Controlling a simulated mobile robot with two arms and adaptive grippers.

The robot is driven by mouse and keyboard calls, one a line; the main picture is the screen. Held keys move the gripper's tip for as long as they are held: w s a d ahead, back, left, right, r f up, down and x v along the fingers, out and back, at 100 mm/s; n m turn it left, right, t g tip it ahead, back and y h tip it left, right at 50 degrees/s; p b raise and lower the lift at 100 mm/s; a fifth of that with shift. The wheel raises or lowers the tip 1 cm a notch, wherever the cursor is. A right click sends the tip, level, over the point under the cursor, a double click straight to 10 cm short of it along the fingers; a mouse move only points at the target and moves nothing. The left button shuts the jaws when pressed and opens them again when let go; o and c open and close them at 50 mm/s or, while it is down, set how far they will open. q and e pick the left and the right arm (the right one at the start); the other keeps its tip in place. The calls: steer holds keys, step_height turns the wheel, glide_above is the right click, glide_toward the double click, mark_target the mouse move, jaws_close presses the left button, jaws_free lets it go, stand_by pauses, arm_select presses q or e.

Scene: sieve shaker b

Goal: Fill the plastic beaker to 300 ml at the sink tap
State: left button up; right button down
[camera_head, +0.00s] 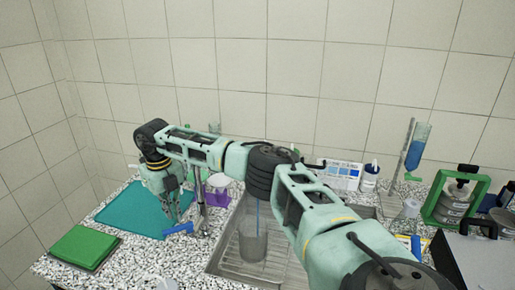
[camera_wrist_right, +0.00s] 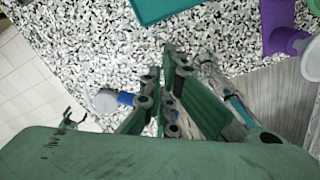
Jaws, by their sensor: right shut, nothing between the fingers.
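A clear beaker (camera_head: 252,244) stands upright in the steel sink (camera_head: 227,262), and a thin blue water stream (camera_head: 257,215) runs down into it. Its level and markings are too small to read. The metal tap (camera_head: 203,217) stands at the sink's left edge, its spout partly hidden by my right arm. A blue tap handle (camera_head: 178,229) points left; it also shows in the right wrist view (camera_wrist_right: 126,98). My right gripper (camera_head: 174,215) points down just above the handle, shut and empty; its fingers show in the right wrist view (camera_wrist_right: 163,100). My left gripper is out of view.
A teal mat (camera_head: 122,213) and a green pad (camera_head: 84,247) lie on the speckled counter to the left. A purple holder (camera_head: 217,197) is behind the tap. A green rack (camera_head: 456,200), a blue-filled cylinder (camera_head: 417,147) and a grey box (camera_head: 480,262) stand at the right.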

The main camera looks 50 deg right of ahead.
steer(key=shift+w+f, duration=0.1)
steer(key=shift+f, duration=0.55)
steer(key=shift+r, duration=0.1)
steer(key=shift+s+a+p, duration=0.25)
steer(key=shift+s+p, duration=0.05)
steer(key=shift+s, duration=0.3)
